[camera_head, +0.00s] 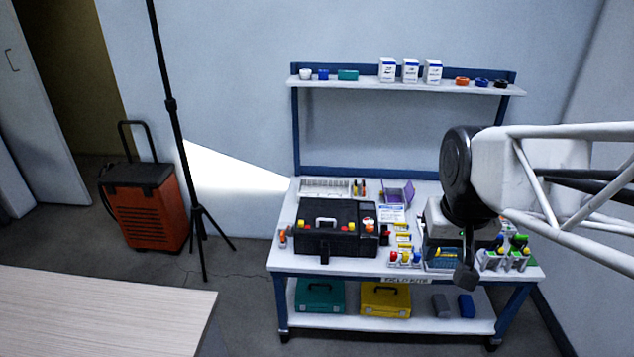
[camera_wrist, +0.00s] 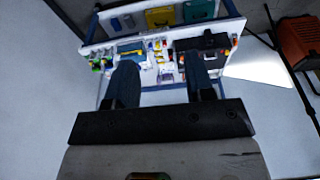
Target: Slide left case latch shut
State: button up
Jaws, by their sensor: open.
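A black case (camera_head: 312,243) sits on the left half of the workbench, lid down, with a pale handle and small red and yellow items on top. A small dark tab (camera_head: 324,258) shows low on its front, left of the middle; I cannot tell whether it is the left latch or how the latch stands. The case also shows in the wrist view (camera_wrist: 203,55), partly behind one finger. My gripper (camera_wrist: 160,75) is open and empty, with its two dark fingers apart. In the head view, my gripper (camera_head: 466,275) hangs at the right, apart from the case.
The white workbench (camera_head: 272,262) also holds a grey device (camera_head: 432,222), bottles, a tray (camera_head: 325,188) and a purple bin (camera_head: 398,192). A shelf (camera_head: 350,85) with boxes stands behind. A tripod (camera_head: 200,225) and an orange cart (camera_head: 147,215) stand left.

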jog(key=w+a, duration=0.3)
jog(key=w, duration=0.6)
jog(key=w+a, duration=0.3)
jog(key=w, duration=0.7)
jog(key=g, duration=0.2)
send_over(301, 222)
notch_tip(301, 222, down, 34)
jog(key=shift+d+r, duration=0.1)
jog(key=shift+d, duration=0.05)
jog(key=shift+w+a+f, duration=0.1)
jog(key=shift+a+f, duration=0.1)
jog(key=shift+f, duration=0.2)
jog(key=shift+f, duration=0.1)
jog(key=shift+f, duration=3.8)
